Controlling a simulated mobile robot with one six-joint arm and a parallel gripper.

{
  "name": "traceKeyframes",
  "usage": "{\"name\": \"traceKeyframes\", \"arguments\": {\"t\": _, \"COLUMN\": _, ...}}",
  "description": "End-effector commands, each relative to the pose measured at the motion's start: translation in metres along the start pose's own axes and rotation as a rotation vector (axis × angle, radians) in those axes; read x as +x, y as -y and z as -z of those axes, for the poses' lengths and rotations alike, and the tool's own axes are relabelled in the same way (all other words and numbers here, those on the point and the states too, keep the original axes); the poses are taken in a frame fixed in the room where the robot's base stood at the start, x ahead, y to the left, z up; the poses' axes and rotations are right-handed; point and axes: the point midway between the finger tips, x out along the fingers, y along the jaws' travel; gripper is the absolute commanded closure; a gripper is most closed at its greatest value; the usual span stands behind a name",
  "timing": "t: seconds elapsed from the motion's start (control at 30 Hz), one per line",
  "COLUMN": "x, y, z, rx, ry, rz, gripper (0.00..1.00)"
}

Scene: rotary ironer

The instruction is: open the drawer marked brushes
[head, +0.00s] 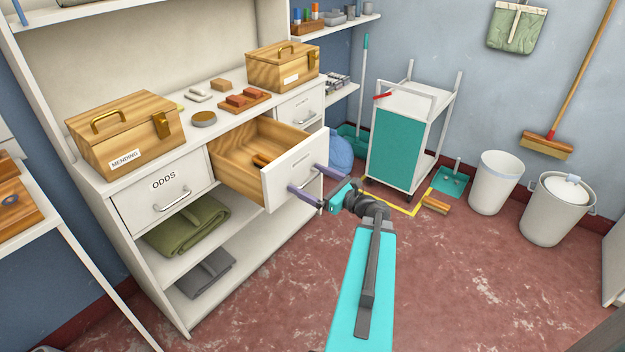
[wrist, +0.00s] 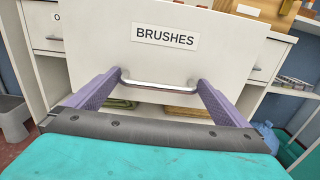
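The drawer marked BRUSHES (wrist: 100,42) stands pulled well out of the white cabinet, its label (wrist: 165,36) legible in the wrist view. In the head view the drawer (head: 283,186) shows its wooden inside, with a small brown item (head: 262,159) in it. My gripper (head: 304,177) is at the drawer's front face. Its purple fingers are wide apart, one near each end of the metal bar handle (wrist: 160,85). The handle lies between the fingertips (wrist: 160,78); I cannot tell whether they touch it.
The ODDS drawer (head: 148,206) beside it is shut. Wooden boxes (head: 150,128) and small items stand on the cabinet top. A white trolley (head: 432,128) and bins (head: 497,184) stand to the right. Red floor in front is mostly clear.

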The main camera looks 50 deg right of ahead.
Motion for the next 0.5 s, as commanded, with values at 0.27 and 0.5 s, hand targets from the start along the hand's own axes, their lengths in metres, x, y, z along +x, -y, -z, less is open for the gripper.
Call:
{"name": "traceKeyframes", "arguments": {"t": 0.27, "x": -0.001, "y": -0.001, "z": 0.000, "rx": 0.001, "ry": 0.001, "rz": -0.003, "gripper": 0.00}}
{"name": "traceKeyframes", "arguments": {"t": 0.5, "x": -0.016, "y": -0.001, "z": -0.001, "rx": 0.002, "ry": 0.001, "rz": -0.002, "gripper": 0.00}}
